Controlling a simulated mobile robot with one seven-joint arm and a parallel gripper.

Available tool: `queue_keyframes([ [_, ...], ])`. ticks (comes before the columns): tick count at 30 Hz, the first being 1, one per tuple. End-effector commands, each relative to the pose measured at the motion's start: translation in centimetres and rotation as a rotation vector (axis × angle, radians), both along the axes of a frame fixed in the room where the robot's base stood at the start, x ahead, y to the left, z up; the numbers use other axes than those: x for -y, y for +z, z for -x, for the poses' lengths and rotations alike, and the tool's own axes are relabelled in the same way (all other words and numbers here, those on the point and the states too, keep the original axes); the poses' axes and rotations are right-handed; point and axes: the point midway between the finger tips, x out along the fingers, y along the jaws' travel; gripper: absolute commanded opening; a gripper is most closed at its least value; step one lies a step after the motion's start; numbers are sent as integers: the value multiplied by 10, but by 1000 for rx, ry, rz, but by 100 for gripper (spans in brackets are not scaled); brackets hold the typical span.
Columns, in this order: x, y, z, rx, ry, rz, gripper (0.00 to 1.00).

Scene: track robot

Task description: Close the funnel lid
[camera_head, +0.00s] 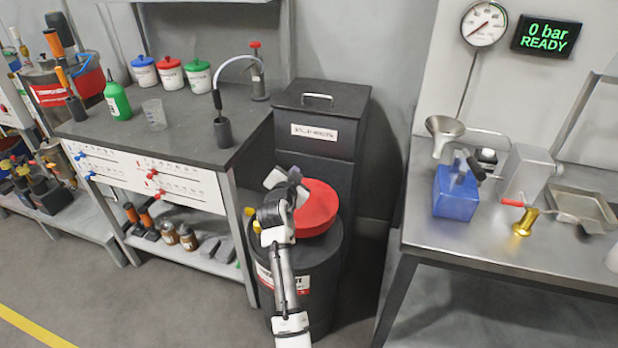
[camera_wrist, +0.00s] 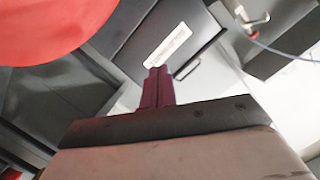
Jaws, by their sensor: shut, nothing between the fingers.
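The red funnel with its lid (camera_head: 317,207) sits on top of a black drum (camera_head: 325,262) in the head view. My arm hides its left part, and I cannot clearly separate lid from funnel or tell the lid's angle. In the wrist view a large red surface (camera_wrist: 50,28) fills the upper left corner, close to the camera. My gripper (camera_head: 290,176) is above the upper left edge of the red part in the head view. In the wrist view its fingertips (camera_wrist: 158,74) are together and empty, to the right of the red surface; contact is not visible.
A tall dark bin (camera_head: 318,125) with a white label and handle stands right behind the drum. A workbench (camera_head: 185,130) stands close on the left. A metal table (camera_head: 440,240) with a blue box (camera_head: 456,195) is on the right, across a narrow gap.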

Motion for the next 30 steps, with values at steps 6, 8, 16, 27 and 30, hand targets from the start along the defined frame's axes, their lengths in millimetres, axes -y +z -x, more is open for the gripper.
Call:
queue_keyframes([
  [6, -29, -36, -8, -52, 2, 196, 0],
  [8, -35, -44, -9, -66, 2, 247, 0],
  [16, -53, -76, -14, -118, 1, 441, 0],
  [27, -61, -98, -17, -154, 0, 573, 0],
  [30, -62, -99, -17, -157, 0, 585, 0],
])
